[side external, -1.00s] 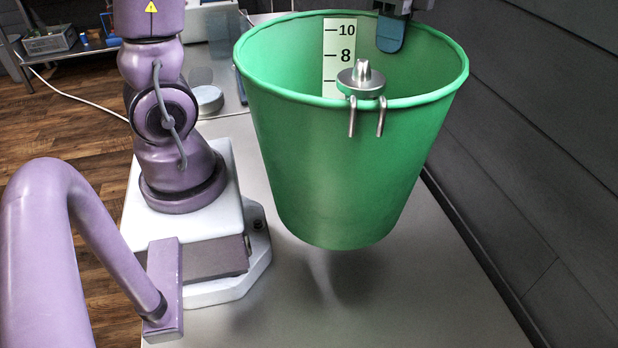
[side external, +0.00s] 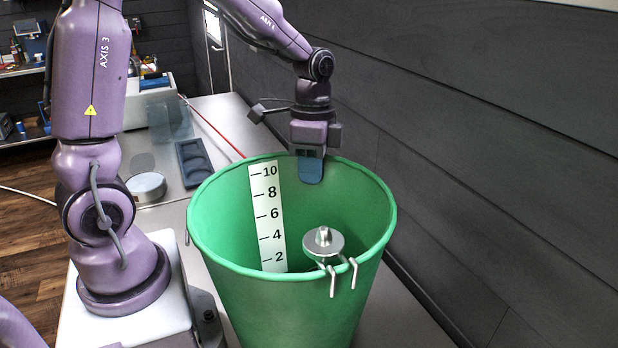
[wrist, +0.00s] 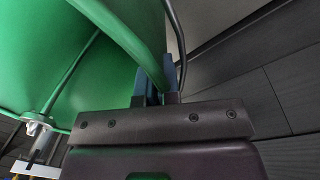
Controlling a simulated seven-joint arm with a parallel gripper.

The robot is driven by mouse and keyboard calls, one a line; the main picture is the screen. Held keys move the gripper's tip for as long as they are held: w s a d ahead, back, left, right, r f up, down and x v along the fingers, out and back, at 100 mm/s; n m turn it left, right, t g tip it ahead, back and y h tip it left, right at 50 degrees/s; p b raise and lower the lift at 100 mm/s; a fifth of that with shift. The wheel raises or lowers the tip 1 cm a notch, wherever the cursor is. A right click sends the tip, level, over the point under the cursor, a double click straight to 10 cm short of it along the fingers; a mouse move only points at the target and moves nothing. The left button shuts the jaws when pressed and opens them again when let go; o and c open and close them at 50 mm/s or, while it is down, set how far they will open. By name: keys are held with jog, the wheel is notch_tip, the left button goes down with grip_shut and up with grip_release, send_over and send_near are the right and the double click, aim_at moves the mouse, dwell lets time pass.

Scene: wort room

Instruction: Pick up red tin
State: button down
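No red tin shows in any view; the inside bottom of the green bucket (side external: 222,262) is hidden by its near wall. My gripper (side external: 310,168) is at the bucket's far rim in the side view. One blue finger lies against the inside wall, and the other is hidden behind it. In the wrist view, the two fingers of my gripper (wrist: 156,88) are close together, with the green rim (wrist: 128,38) running into the narrow gap between them. They appear shut on the rim.
A round metal piece (side external: 323,242) with hooks hangs on the bucket's near rim. A white scale strip (side external: 266,215) is on its inner wall. A dark panelled wall (side external: 480,130) stands close on the right. A dark tray (side external: 193,162) and a round metal lid (side external: 147,187) lie behind.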

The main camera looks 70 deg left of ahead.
jog(key=shift+f, duration=0.75)
jog(key=c, duration=1.4)
grip_release()
jog(key=shift+o, duration=0.2)
